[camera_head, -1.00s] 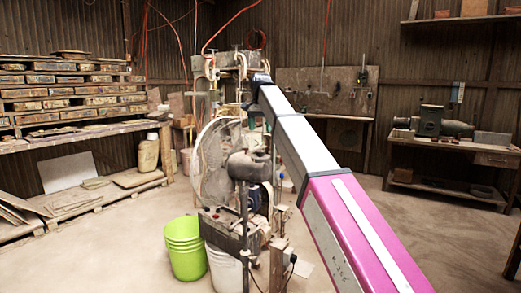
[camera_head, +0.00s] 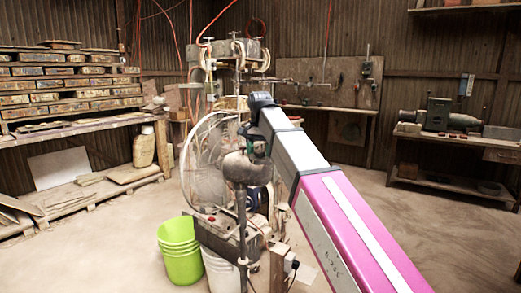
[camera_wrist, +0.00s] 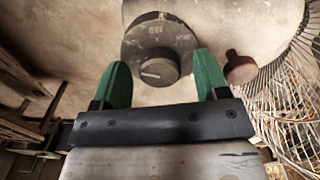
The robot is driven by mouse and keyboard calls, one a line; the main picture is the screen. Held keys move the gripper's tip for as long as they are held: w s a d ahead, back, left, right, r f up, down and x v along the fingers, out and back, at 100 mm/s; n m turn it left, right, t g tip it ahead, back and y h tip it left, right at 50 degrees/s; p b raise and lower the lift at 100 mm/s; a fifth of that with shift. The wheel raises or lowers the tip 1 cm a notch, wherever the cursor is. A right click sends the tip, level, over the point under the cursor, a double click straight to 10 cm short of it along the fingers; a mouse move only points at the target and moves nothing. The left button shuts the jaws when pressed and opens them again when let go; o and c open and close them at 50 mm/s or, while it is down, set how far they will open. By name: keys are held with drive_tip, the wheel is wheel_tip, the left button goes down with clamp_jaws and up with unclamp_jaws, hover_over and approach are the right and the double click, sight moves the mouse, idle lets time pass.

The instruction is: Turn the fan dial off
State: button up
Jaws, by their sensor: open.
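The fan dial (camera_wrist: 158,68) is a dark round knob with a pale pointer mark on a dark plate with worn lettering. In the wrist view it sits at the top middle, between and beyond my green fingertips. My gripper (camera_wrist: 160,62) is open and empty, with one finger on each side of the dial in the picture; I cannot tell whether either touches it. In the head view the fan (camera_head: 212,165) stands left of my arm, and my gripper (camera_head: 259,150) is by the fan's motor housing (camera_head: 243,170). The dial is hidden there.
A small brown knob (camera_wrist: 240,68) juts out just right of the dial. The wire fan cage (camera_wrist: 290,100) fills the right of the wrist view. Green buckets (camera_head: 180,250) stand on the floor by the fan. Open floor lies to the right.

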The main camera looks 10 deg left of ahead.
drive_tip(key=c, duration=0.9)
drive_tip(key=shift+c, duration=0.2)
drive_tip(key=shift+n, duration=2.4)
drive_tip(key=o, duration=0.9)
drive_tip(key=shift+o, duration=0.2)
